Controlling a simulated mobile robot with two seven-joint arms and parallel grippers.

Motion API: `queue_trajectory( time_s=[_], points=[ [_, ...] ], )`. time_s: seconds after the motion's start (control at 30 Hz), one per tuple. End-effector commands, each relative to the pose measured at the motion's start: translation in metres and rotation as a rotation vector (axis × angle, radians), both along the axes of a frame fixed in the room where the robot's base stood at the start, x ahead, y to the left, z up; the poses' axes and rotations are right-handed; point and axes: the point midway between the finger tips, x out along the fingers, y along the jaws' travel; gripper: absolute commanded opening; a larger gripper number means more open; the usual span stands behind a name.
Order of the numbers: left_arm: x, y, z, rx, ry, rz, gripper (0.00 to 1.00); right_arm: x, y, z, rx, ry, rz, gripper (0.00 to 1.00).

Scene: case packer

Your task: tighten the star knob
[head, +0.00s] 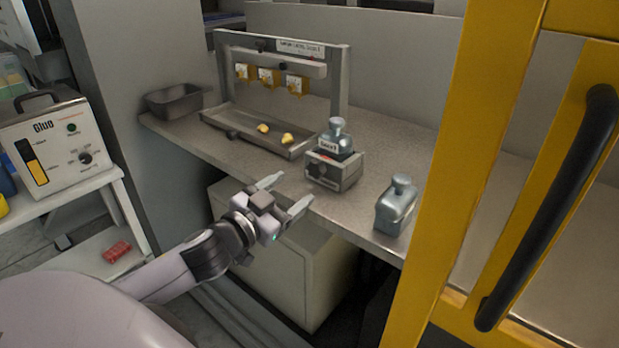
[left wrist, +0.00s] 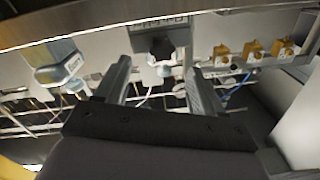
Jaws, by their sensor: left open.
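My left gripper (head: 292,190) is open and empty, just off the front edge of the counter, its fingers pointing toward a small dark metal holder (head: 333,173). A grey-blue bottle (head: 337,133) stands in the holder. In the left wrist view the scene appears upside down. There the black star knob (left wrist: 162,48) shows on the holder, between the two spread fingers in the picture and beyond their tips. The fingers look apart from it. In the head view the knob is too small to make out clearly. My right gripper is in neither view.
A second bottle (head: 397,205) stands right of the holder near the counter edge. Behind are a tray (head: 245,131) with yellow pieces and a rack (head: 338,85) with yellow blocks. A yellow door frame (head: 455,150) with a black handle bounds the right side.

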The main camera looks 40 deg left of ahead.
Motion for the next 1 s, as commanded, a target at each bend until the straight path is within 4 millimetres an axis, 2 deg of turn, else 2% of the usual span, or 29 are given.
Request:
queue_trajectory(
  time_s=[0.27, 0.7, 1.0],
  points=[
    [0.008, 0.001, 0.007, 0.004, -0.016, 0.0, 0.69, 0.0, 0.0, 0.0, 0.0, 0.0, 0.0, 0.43],
    [0.055, 0.0, 0.008, 0.003, -0.015, 0.001, 0.69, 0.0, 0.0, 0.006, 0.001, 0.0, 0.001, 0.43],
    [0.072, 0.0, 0.006, 0.004, -0.014, 0.001, 0.69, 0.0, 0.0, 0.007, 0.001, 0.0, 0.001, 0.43]
  ],
)
